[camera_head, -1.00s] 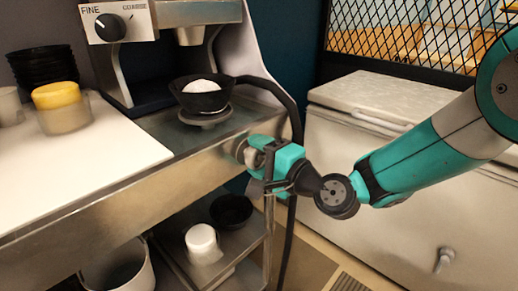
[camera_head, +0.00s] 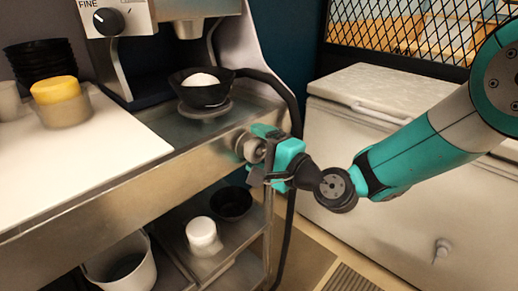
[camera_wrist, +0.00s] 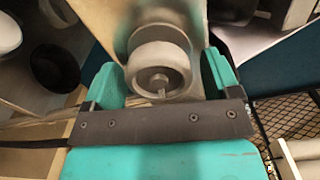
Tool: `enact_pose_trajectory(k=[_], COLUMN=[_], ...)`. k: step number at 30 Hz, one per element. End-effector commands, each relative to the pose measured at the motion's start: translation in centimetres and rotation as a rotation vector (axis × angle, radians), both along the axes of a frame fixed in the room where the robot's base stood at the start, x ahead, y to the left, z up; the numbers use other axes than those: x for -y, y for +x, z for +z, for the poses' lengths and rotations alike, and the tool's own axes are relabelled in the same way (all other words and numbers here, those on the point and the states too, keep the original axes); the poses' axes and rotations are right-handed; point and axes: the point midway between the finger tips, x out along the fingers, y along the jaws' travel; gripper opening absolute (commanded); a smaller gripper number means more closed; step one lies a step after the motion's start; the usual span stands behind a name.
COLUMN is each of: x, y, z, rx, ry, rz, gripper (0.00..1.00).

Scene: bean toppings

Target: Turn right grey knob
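The round grey knob (camera_head: 252,148) sits on the metal front face of the counter, near its right end. In the wrist view the knob (camera_wrist: 160,70) shows as a pale cylinder with a darker centre, on a round base. My teal gripper (camera_head: 264,154) is right at the knob. Its fingers (camera_wrist: 163,80) are apart, one on each side of the knob. A gap shows between the knob and the right finger; the left finger is very close to it, and I cannot tell whether they touch.
A grinder with a black dial (camera_head: 109,21) stands above the counter (camera_head: 110,190). A black bowl (camera_head: 203,94) with white contents is under its spout. A lower shelf holds a white cup (camera_head: 202,234) and a black bowl (camera_head: 231,203). A white chest (camera_head: 400,130) stands at right.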

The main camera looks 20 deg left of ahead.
Motion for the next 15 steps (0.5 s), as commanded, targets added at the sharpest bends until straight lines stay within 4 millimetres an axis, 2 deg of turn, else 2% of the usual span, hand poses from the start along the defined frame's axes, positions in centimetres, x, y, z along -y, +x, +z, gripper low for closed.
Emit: enact_pose_trajectory(k=[10, 15], x=[0.2, 2.3], y=[-0.1, -0.9], z=[-0.1, -0.4], rx=[0.000, -0.003], ry=[-0.001, -0.001], rz=[0.001, -0.002], gripper=[0.82, 0.82])
